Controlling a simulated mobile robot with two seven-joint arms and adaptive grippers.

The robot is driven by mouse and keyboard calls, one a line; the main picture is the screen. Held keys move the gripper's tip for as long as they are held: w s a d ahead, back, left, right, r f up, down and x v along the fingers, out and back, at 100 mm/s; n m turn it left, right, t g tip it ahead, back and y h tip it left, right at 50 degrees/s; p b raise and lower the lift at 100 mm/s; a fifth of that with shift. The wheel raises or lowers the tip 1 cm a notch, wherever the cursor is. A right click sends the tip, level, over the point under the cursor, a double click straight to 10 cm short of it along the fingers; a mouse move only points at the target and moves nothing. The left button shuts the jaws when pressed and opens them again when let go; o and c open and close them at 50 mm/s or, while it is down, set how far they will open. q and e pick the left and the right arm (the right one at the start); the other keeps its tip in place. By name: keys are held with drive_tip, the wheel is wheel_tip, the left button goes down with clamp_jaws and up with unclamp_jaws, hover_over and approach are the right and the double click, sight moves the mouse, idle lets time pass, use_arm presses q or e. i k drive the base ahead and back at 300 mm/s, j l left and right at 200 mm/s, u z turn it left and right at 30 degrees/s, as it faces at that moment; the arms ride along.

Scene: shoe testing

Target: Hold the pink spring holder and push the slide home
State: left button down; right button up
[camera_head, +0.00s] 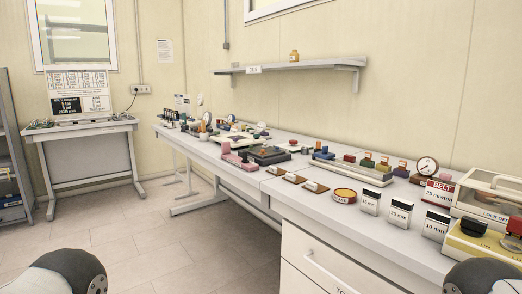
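Pink pieces show on the long bench: a small upright pink block (225,147) and a low pink piece (238,162) beside a dark flat fixture (270,154). They are too small to tell which is the spring holder, and I cannot make out the slide. Neither gripper is in view. Only rounded dark and grey parts of my arms show at the bottom left and bottom right corners, well apart from the pink pieces.
The long bench (310,212) runs along the right wall. Small labelled boxes (400,212), a round orange tin (345,195), a dial gauge (427,167) and a clear-lidded case (492,198) crowd its near end. A shelf (300,66) hangs above. The floor (150,235) at left is clear.

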sight(245, 153)
drive_tip(key=i+j+z, duration=0.3)
drive_tip(key=i+j, duration=0.15)
drive_tip(key=i+j+z, duration=0.15)
drive_tip(key=j, duration=0.25)
drive_tip(key=i+j+z, duration=0.25)
drive_tip(key=i+j, duration=0.15)
drive_tip(key=j, duration=0.3)
drive_tip(key=i+j+z, duration=0.15)
drive_tip(key=j, duration=0.2)
drive_tip(key=i+j+z, duration=0.15)
drive_tip(key=j, duration=0.25)
drive_tip(key=i+j+z, duration=0.15)
drive_tip(key=j, duration=0.25)
